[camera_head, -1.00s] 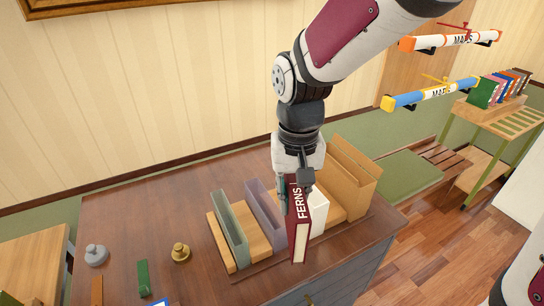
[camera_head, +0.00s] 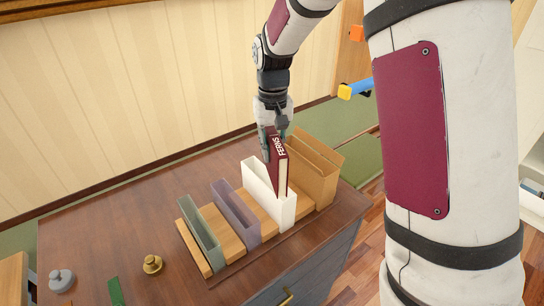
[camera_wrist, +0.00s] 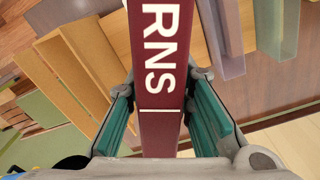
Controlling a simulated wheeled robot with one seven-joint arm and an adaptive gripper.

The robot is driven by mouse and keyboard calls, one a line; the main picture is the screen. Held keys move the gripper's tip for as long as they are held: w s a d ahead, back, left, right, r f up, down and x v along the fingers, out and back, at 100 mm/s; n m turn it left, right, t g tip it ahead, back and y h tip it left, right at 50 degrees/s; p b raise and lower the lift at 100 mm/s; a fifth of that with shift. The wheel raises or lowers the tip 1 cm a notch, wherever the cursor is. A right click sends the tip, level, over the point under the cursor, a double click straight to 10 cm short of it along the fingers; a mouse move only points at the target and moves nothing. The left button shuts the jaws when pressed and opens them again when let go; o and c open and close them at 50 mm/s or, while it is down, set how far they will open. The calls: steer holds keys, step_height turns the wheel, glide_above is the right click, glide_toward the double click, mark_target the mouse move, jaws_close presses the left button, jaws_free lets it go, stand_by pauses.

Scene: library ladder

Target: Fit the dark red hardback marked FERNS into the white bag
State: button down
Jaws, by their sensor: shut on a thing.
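The dark red FERNS hardback (camera_head: 280,162) is upright and slightly tilted, with its spine lettering and pale page edge showing. My gripper (camera_head: 272,137) is shut on its upper part. In the wrist view, the book's spine (camera_wrist: 160,45) runs between the two teal-padded fingers (camera_wrist: 162,95). The white bag (camera_head: 288,213) is a narrow open-topped holder on the wooden stand. The book's lower end overlaps the bag's opening in the head view. I cannot tell whether it is just above the opening or a little inside.
A tan holder (camera_head: 318,175) stands close right of the white bag. A purple holder (camera_head: 238,215) and a grey-green holder (camera_head: 200,235) stand to its left. A brass weight (camera_head: 152,264) and a grey weight (camera_head: 61,280) sit on the desk (camera_head: 110,225). My arm covers the right side.

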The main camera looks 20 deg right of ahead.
steer(key=shift+f+p, duration=0.55)
steer(key=shift+f, duration=0.9)
steer(key=shift+w+f, duration=0.1)
steer(key=shift+f, duration=0.2)
steer(key=shift+f, duration=0.15)
steer(key=c, duration=1.4)
jaws_free()
